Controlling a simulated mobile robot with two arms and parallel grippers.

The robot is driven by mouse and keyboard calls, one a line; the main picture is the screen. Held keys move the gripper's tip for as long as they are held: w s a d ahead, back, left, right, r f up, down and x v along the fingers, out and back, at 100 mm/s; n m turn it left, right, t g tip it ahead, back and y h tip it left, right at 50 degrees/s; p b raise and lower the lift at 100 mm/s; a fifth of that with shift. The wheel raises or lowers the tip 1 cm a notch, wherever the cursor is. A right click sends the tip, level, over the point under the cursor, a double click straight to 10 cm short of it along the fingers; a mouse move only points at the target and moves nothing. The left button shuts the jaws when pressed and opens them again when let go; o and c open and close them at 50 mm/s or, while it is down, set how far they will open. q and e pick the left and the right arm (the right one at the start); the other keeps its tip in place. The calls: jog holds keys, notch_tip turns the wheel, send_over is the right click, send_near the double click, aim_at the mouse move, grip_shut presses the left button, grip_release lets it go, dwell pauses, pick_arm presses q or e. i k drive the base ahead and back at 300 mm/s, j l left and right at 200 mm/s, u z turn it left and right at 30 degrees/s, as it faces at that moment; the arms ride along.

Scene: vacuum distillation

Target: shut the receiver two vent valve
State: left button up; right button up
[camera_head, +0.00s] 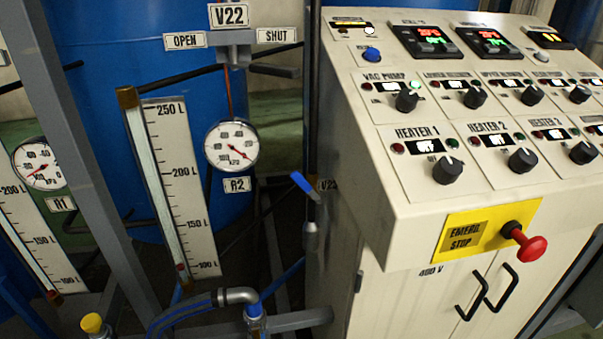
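The valve under the V22 plate (229,15) is a grey fitting (236,53) in front of the blue tank. An OPEN plate (185,40) is on its left and a SHUT plate (276,35) on its right. A dark grey bar, which looks like its lever (275,71), points right, below the SHUT plate. The round R2 gauge (231,146) hangs under it, with its R2 tag (237,185) below. Neither of my grippers is in view.
A control cabinet (352,200) with knobs and a red emergency stop (528,244) fills the right. A blue-handled valve (305,185) sits by its left edge. A tall level scale (184,185) and a slanted grey post (80,130) stand left. A black pipe passes behind V22.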

aim_at(296, 176)
jog(key=i+l+u, duration=0.2)
jog(key=l, duration=0.25)
jog(key=l+u, duration=0.2)
jog(key=l, duration=0.25)
jog(key=i+l+u, duration=0.2)
jog(key=l, duration=0.3)
jog(key=k, duration=0.05)
